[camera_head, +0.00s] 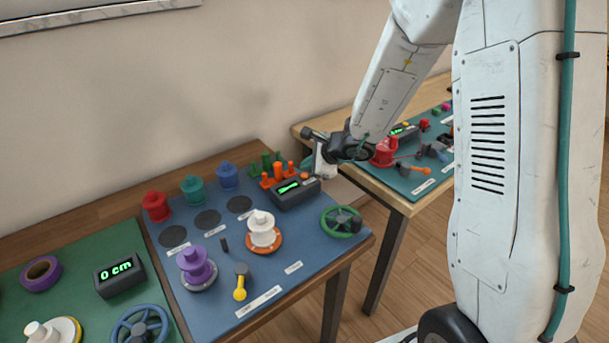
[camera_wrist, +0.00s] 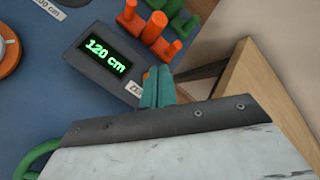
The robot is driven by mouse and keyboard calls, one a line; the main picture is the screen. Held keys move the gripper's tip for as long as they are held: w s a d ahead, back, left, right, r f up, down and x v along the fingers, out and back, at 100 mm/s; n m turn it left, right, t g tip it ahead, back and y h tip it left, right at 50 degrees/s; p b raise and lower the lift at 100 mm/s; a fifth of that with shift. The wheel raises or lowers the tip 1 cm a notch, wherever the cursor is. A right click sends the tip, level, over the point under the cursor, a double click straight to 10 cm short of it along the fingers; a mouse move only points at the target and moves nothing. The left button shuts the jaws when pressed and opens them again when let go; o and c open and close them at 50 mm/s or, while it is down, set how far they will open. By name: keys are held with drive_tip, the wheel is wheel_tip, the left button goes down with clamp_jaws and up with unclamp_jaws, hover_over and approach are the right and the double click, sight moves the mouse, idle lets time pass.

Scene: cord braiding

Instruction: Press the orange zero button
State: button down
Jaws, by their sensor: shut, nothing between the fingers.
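A dark counter box (camera_head: 296,195) stands at the back right of the blue mat. In the wrist view the box (camera_wrist: 85,68) has a green display reading 120 cm. The orange zero button (camera_head: 304,176) is at the box's right end. In the wrist view only a sliver of the button (camera_wrist: 146,76) shows beside my fingertips, beside a partly covered label that starts with "ZE". My gripper (camera_head: 307,165) has teal fingers, shut and empty. In the wrist view my gripper (camera_wrist: 154,75) overlaps the button; I cannot tell whether they touch.
Orange pegs (camera_head: 279,173) and green pegs (camera_head: 266,162) stand close behind the box. A green handwheel (camera_head: 341,221) is in front of it. Several spools stand to the left on the blue mat (camera_head: 215,270). Another counter (camera_head: 119,274) reads 0 cm. A second table (camera_head: 405,205) is at right.

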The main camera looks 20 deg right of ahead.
drive_tip(key=shift+f, duration=0.15)
idle(0.4)
drive_tip(key=shift+f, duration=0.3)
drive_tip(key=shift+f, duration=0.35)
idle(0.6)
drive_tip(key=shift+r, duration=0.8)
drive_tip(key=shift+r, duration=2.5)
